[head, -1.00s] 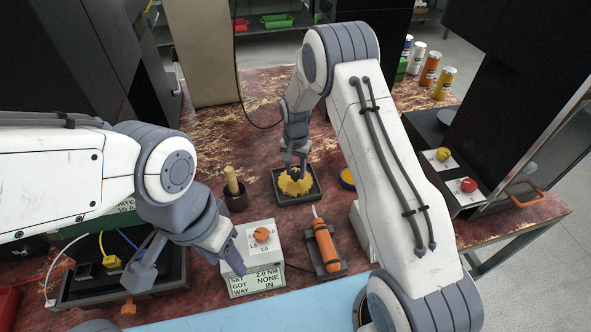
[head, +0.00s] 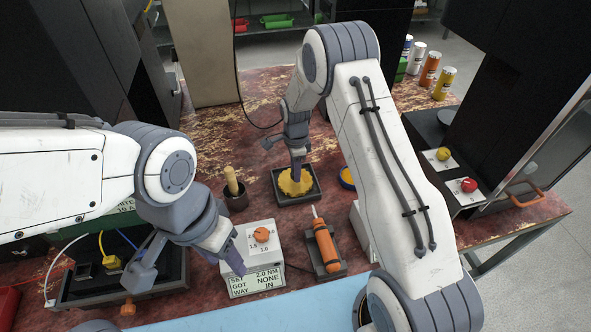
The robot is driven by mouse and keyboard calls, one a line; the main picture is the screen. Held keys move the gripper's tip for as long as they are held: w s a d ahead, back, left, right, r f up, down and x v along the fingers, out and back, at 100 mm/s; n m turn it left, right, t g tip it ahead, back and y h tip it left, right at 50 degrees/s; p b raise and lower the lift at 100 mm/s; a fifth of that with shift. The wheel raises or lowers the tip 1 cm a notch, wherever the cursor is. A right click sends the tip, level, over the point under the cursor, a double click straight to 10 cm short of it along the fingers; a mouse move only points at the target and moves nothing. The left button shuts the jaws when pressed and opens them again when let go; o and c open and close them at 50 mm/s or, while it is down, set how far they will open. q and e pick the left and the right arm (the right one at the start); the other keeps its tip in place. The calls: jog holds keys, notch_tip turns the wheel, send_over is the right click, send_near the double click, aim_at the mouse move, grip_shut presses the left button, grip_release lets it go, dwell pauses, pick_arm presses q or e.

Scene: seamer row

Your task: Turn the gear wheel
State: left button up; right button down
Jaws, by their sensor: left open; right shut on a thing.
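The yellow gear wheel (head: 295,184) sits in a dark square tray (head: 313,194) in the middle of the table. My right gripper (head: 296,172) comes down on it from above and is shut on it; the fingers hide part of its top. My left gripper (head: 190,265) is open and empty, over the table at the left between the black tray of cables and the white dial box, well apart from the gear wheel.
A white box (head: 264,240) with an orange dial and a readout stands in front of the gear wheel. An orange tool (head: 326,247) lies in a holder right of it. A dark cup (head: 235,199) holds a yellow handle. A black tray (head: 85,296) with cables is at the left.

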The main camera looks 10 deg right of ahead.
jog(key=m, duration=0.7)
jog(key=shift+w+r, duration=0.1)
jog(key=m, duration=0.4)
jog(key=shift+m, duration=1.6)
jog(key=c, duration=0.5)
grip_release()
notch_tip(320, 180, up, 10)
jog(key=b, duration=0.1)
jog(key=shift+r, duration=0.2)
